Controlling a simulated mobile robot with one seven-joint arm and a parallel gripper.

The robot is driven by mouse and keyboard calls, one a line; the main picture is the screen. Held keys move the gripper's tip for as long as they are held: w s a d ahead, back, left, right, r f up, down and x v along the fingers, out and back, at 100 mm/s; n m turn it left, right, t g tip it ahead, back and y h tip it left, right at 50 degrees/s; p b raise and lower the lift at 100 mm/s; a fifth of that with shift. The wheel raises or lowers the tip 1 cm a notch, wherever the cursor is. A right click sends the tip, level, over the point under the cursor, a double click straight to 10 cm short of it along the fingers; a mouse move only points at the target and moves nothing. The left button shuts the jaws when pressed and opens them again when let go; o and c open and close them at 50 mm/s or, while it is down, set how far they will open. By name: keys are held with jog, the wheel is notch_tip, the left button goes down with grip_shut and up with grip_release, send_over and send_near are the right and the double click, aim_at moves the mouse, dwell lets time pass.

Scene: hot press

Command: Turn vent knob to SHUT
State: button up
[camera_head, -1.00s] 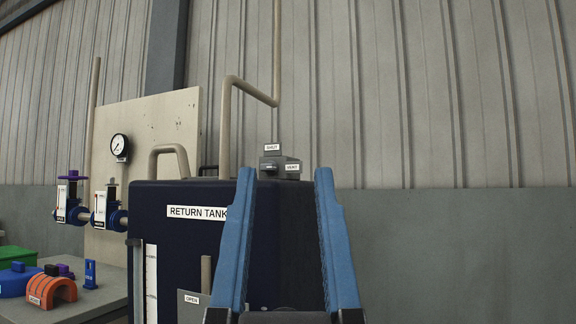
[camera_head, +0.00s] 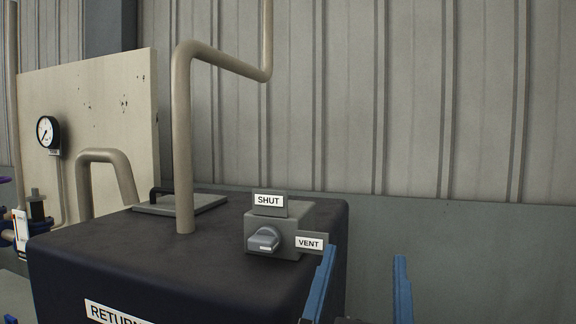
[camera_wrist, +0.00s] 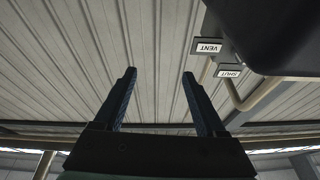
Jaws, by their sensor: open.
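The vent knob (camera_head: 263,240) is a small grey knob on the front of a grey box (camera_head: 310,216) on top of the dark tank. A SHUT label (camera_head: 268,200) stands above it and a VENT label (camera_head: 309,243) to its right. The knob's bar looks roughly sideways, but its exact pointing is hard to tell. My gripper (camera_head: 366,256) is open and empty, to the right of the knob and apart from it. In the wrist view my gripper (camera_wrist: 158,75) shows two parted blue fingers, with the VENT label (camera_wrist: 207,47) and SHUT label (camera_wrist: 229,71) at upper right.
The tank (camera_head: 190,265) carries a bent beige pipe (camera_head: 183,140) and a hatch plate (camera_head: 190,206) left of the knob box. A board with a gauge (camera_head: 47,131) is farther left. The space right of the tank, before the wall, is clear.

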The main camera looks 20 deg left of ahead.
notch_tip(320, 180, up, 2)
jog(key=r+g+p, duration=0.1)
jog(key=p, duration=0.2)
jog(key=g+p, duration=0.3)
jog(key=p, duration=1.3)
send_near(259, 244)
jog(key=w+p, duration=0.5)
jog(key=w, duration=0.2)
jog(key=shift+w, duration=1.25)
jog(key=shift+d+f, duration=0.1)
grip_shut()
